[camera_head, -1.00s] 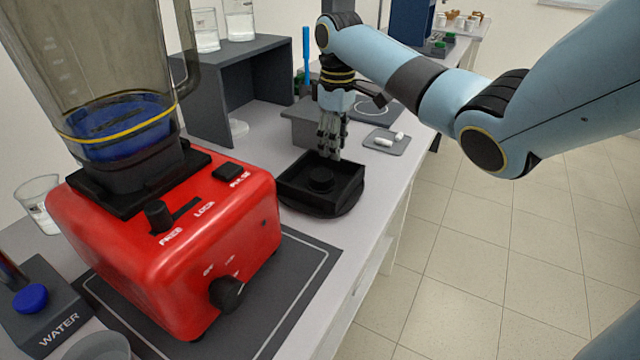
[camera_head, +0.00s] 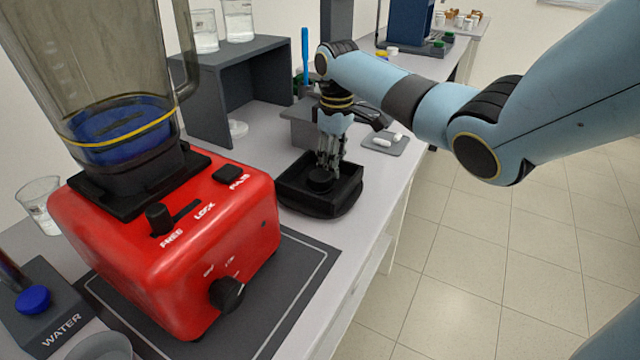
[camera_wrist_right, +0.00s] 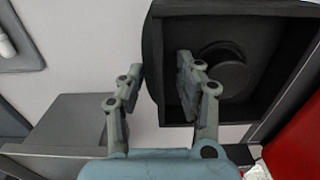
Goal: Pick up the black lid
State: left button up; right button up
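The black lid (camera_head: 350,196) is square and tray-like, with raised walls and a round knob (camera_head: 320,178) in its middle. It lies on the light bench behind the red blender. My right gripper (camera_head: 328,165) points down at the lid, its fingertips close to the knob in the head view. In the right wrist view, the gripper (camera_wrist_right: 158,72) is open. One finger is outside the lid's (camera_wrist_right: 225,22) near wall and the other is over its inside, beside the knob (camera_wrist_right: 222,75). I cannot tell whether the fingers touch it. My left gripper is out of view.
The red blender (camera_head: 170,255) with its tall jug stands in front of the lid. A grey block (camera_head: 300,125) is just behind it. A small grey tray (camera_head: 388,145) with white pieces is behind right. A dark shelf (camera_head: 235,95) stands left. The bench edge drops off right.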

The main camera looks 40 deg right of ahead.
jog(key=shift+c, duration=0.4)
grip_shut()
jog(key=shift+r, duration=0.45)
notch_tip(320, 180, up, 4)
jog(key=shift+f+b, duration=0.15)
jog(key=shift+b, duration=0.2)
jog(key=s+d+r, duration=0.7)
jog(key=s, duration=0.2)
jog(key=shift+d, duration=0.3)
jog(key=shift+f, duration=0.1)
